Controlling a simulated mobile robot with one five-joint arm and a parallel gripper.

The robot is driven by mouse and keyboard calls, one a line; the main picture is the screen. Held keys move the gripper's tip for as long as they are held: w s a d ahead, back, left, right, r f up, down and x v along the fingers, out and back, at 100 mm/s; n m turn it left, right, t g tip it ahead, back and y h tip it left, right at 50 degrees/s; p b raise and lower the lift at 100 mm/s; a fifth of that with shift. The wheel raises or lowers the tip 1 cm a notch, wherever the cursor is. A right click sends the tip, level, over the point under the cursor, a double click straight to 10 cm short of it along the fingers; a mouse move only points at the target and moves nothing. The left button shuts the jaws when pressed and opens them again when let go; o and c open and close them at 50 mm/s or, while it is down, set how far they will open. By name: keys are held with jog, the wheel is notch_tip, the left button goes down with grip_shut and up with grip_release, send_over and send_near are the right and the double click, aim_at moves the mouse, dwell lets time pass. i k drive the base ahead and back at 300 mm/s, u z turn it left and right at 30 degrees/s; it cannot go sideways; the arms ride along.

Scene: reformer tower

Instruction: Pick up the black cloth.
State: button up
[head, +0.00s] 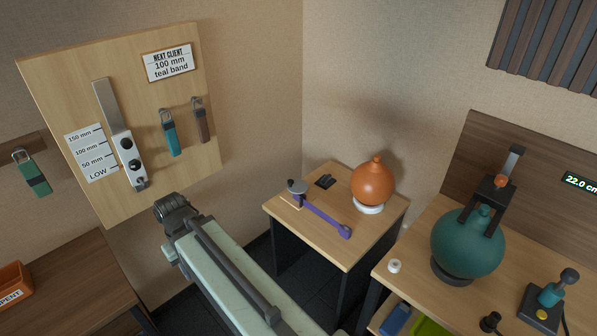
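A small black item (325,181) lies near the back of the small wooden table, left of an orange ball. It is too small for me to tell whether it is folded cloth or something rigid. No other thing in view looks like a black cloth. My pale arm reaches up from the bottom edge and ends in a dark joint, left of and apart from the small table. No gripper fingers show, so I cannot see what my gripper holds.
The small table (343,249) also bears the orange ball (373,184) on a white ring and a purple-handled tool (325,218). A larger bench (431,252) at right bears a teal ball (468,243) in a clamp. A board (75,62) with hanging bands stands left.

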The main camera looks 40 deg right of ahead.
aim_at(326, 182)
jog(key=z, duration=0.15)
jog(key=i, duration=1.1)
jog(key=z, duration=0.55)
jog(key=k, duration=0.75)
jog(key=z, duration=0.2)
jog(key=i, duration=1.25)
jog(key=u, duration=0.05)
